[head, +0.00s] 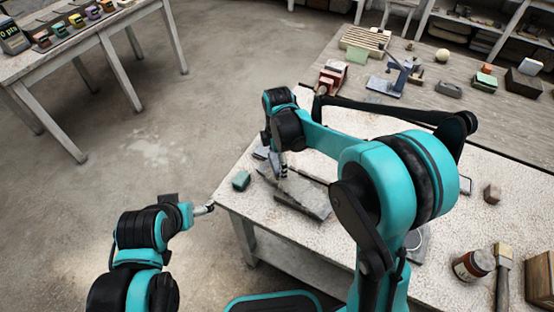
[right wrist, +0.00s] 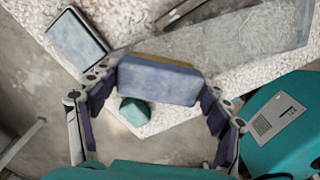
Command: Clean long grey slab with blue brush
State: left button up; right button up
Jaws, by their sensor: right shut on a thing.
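The long grey slab (head: 312,200) lies flat near the left edge of the white speckled table; its pale surface also fills the upper right of the right wrist view (right wrist: 235,45). My right gripper (head: 283,174) is over the slab. In the right wrist view its fingers (right wrist: 158,88) are shut on the blue brush (right wrist: 157,82), a blue-grey block with a thin yellow-brown edge. The brush is at the slab's edge there; I cannot tell whether it touches. My left gripper (head: 206,208) is beside the table's left corner, too small to read.
A teal block (head: 241,180) sits at the table's left edge. A blue-grey block with a dark rim (right wrist: 77,40) lies near the slab.

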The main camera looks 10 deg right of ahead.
jog(key=shift+f, duration=0.15)
jog(key=shift+f+b, duration=0.55)
jog(key=shift+f, duration=0.05)
dwell(0.5)
jog(key=shift+s+d+r, duration=0.1)
jog(key=shift+s, duration=0.45)
jog(key=shift+s+d, duration=0.1)
jog(key=shift+s, duration=0.4)
jog(key=shift+w, duration=0.15)
